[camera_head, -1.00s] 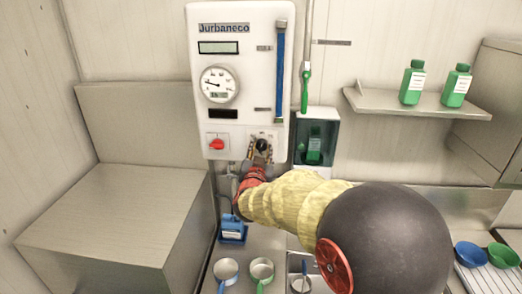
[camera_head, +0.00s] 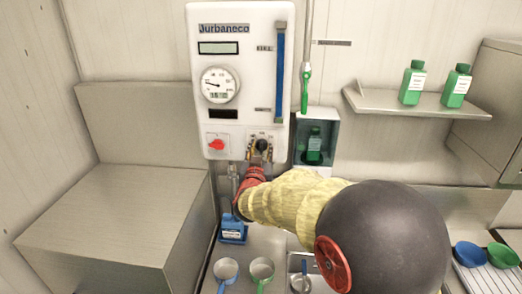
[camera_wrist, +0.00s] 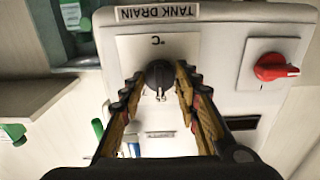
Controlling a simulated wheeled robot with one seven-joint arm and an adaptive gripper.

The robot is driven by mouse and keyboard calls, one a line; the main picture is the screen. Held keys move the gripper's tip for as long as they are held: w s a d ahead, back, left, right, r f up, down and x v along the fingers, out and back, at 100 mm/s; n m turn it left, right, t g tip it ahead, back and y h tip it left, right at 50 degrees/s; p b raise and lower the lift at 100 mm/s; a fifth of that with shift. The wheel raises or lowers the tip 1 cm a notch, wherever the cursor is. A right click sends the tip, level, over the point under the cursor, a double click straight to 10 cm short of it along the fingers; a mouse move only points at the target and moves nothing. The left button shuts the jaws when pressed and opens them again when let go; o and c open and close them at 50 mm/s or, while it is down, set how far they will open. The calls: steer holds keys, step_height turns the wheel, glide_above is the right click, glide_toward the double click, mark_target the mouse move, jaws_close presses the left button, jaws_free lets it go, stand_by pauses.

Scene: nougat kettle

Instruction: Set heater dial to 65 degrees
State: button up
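The heater dial (camera_wrist: 160,76) is a round black knob on a white plate marked °C at the bottom right of the white control box. In the head view the dial (camera_head: 262,145) sits between the fingertips. My gripper (camera_wrist: 160,88) has one finger on each side of the dial, with the fingertips apart and very close to its sides. I see no clear contact. The wrist view shows the panel upside down. A small light pointer mark shows on the knob's lower edge there.
A red switch (camera_head: 216,144) is left of the dial. Above are a round gauge (camera_head: 218,85) and a blue level tube (camera_head: 280,75). A green bottle (camera_head: 314,150) stands in a holder at right. A blue container (camera_head: 232,231) and cups stand on the counter below.

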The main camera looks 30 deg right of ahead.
steer(key=o, duration=0.4)
steer(key=v, duration=1.2)
stand_by(0.3)
